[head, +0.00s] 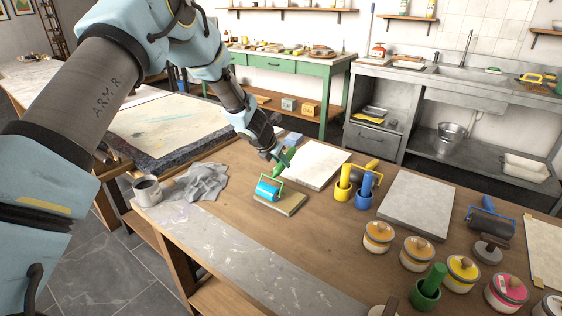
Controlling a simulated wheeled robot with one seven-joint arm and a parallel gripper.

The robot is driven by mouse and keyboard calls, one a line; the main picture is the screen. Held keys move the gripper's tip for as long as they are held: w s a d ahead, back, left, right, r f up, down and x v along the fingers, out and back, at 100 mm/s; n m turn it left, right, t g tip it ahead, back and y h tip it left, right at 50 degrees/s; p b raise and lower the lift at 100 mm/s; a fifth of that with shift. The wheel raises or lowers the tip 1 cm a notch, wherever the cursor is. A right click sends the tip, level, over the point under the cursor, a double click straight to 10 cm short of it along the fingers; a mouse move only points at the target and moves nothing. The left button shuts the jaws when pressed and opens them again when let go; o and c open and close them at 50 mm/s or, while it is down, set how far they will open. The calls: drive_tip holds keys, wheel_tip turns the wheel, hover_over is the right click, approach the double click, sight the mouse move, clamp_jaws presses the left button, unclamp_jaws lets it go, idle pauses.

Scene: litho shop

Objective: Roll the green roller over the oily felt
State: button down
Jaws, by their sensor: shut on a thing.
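The roller (269,189) has a green handle and green frame with a blue-cyan drum. My gripper (279,154) is shut on its green handle and holds it tilted, drum end down. The felt (289,205) is a small flat tan pad on the wooden table, directly below the drum. The drum is over the felt's left and back part and seems to touch it, though I cannot tell contact for sure. The gripper fingers partly hide the handle.
A pale stone slab (316,164) lies behind the felt, and a grey slab (402,203) to the right. A mug (148,190) and crumpled rag (199,184) are left. Several lidded tins (378,237) stand front right.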

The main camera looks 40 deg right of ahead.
sight(289, 152)
drive_tip(key=p, duration=0.1)
drive_tip(key=d+p, duration=0.1)
drive_tip(key=d+r+p, duration=0.1)
drive_tip(key=p, duration=0.1)
drive_tip(key=shift+w, duration=0.25)
drive_tip(key=shift+w+d+f+p, duration=0.15)
drive_tip(key=shift+d+f+p, duration=0.2)
drive_tip(key=shift+d+p, duration=0.2)
drive_tip(key=shift+d+r+p, duration=0.2)
drive_tip(key=shift+d+p, duration=0.05)
drive_tip(key=shift+p, duration=0.65)
drive_tip(key=shift+w+d+p, duration=0.15)
drive_tip(key=shift+d+p, duration=0.4)
drive_tip(key=shift+p, duration=0.7)
drive_tip(key=shift+w+d+f, duration=0.15)
drive_tip(key=shift+d, duration=0.25)
drive_tip(key=shift+w+d+f, duration=0.1)
drive_tip(key=shift+d+f, duration=0.05)
drive_tip(key=shift+d, duration=0.2)
